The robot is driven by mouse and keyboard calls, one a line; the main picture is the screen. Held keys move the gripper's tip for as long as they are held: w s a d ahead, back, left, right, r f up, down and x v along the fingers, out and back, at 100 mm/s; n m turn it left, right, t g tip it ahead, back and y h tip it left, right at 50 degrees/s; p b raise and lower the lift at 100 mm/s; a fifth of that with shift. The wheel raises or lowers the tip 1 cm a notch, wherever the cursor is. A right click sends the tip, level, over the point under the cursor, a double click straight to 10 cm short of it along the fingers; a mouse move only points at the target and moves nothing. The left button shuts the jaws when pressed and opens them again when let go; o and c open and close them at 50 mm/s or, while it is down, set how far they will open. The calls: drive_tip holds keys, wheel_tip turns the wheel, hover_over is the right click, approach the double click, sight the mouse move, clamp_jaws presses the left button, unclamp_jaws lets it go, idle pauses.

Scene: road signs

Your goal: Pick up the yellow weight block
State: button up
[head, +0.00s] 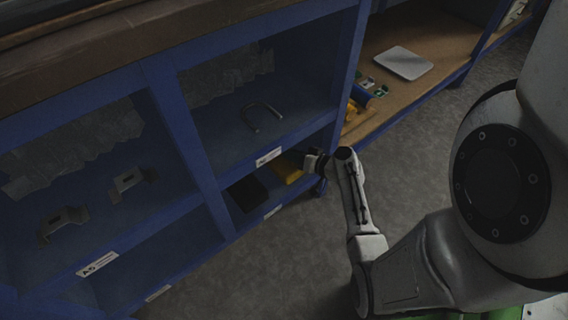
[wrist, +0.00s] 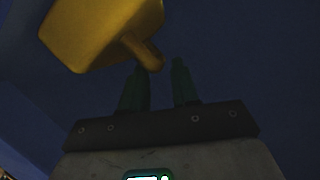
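The yellow weight block (head: 287,169) sits in a low compartment of the blue shelf, at the compartment's right side. In the wrist view the block (wrist: 98,32) fills the upper left, with a short yellow stub (wrist: 143,51) pointing toward my fingers. My gripper (head: 314,162) reaches into the compartment's right end, beside the block.
A dark block (head: 247,194) lies left of the yellow one. A blue post (head: 345,95) stands just right of the compartment, and the shelf board with labels is above. A curved metal handle (head: 263,115) and brackets (head: 128,182) lie on upper shelves. Grey floor is open in front.

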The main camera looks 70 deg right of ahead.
drive_tip(key=b+x, duration=0.2)
drive_tip(key=x, duration=0.3)
drive_tip(key=shift+d+f, duration=0.1)
drive_tip(key=shift+d, duration=0.05)
clamp_jaws()
idle(1.2)
